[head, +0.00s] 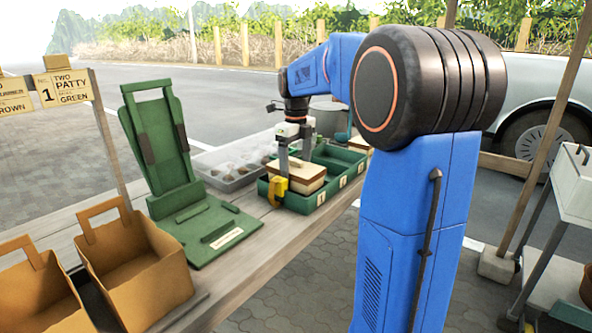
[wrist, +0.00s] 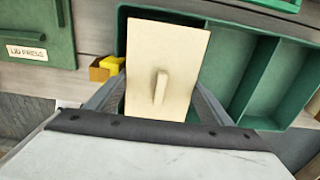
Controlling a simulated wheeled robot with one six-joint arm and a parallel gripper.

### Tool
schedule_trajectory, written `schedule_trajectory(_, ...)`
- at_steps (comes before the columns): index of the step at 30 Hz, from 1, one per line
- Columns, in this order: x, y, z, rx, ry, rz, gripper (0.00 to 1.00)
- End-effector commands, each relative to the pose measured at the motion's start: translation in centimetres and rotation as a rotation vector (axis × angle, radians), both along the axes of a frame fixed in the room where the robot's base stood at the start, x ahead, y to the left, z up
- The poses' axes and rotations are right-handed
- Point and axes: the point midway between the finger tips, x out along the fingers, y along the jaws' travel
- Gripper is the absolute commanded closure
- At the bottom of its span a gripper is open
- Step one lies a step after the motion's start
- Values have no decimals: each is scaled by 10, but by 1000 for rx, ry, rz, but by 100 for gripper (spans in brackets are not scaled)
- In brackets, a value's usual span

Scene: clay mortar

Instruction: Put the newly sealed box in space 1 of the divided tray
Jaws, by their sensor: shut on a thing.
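The box (head: 308,187) has a pale beige lid and brown sides. My gripper (head: 296,158) is shut on it, with one finger along each side. In the wrist view the lid (wrist: 165,45) and its small raised handle fill the space between the fingers, and the box looks slightly tilted relative to the tray walls. The green divided tray (head: 321,196) lies beneath, and the box is at its leftmost compartment. I cannot tell whether the box's bottom touches the tray floor. The tray's other compartments (wrist: 278,85) show to the right and look empty in the wrist view.
A yellow piece (head: 278,190) sits at the tray's left end. The green lid press (head: 205,228) stands left on the wooden table. Paper bags (head: 135,265) stand at front left. A grey pot (head: 326,118) is behind the tray.

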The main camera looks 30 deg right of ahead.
Motion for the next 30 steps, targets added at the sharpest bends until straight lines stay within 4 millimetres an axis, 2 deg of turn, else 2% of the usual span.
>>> schedule_trajectory(3, 0, 0, -7, -1, -1, 0, 50)
schedule_trajectory(27, 0, 0, -20, 1, 1, 0, 50)
schedule_trajectory(28, 0, 0, -20, 1, 3, 0, 21)
schedule_trajectory(30, 0, 0, -21, 1, 4, 0, 18)
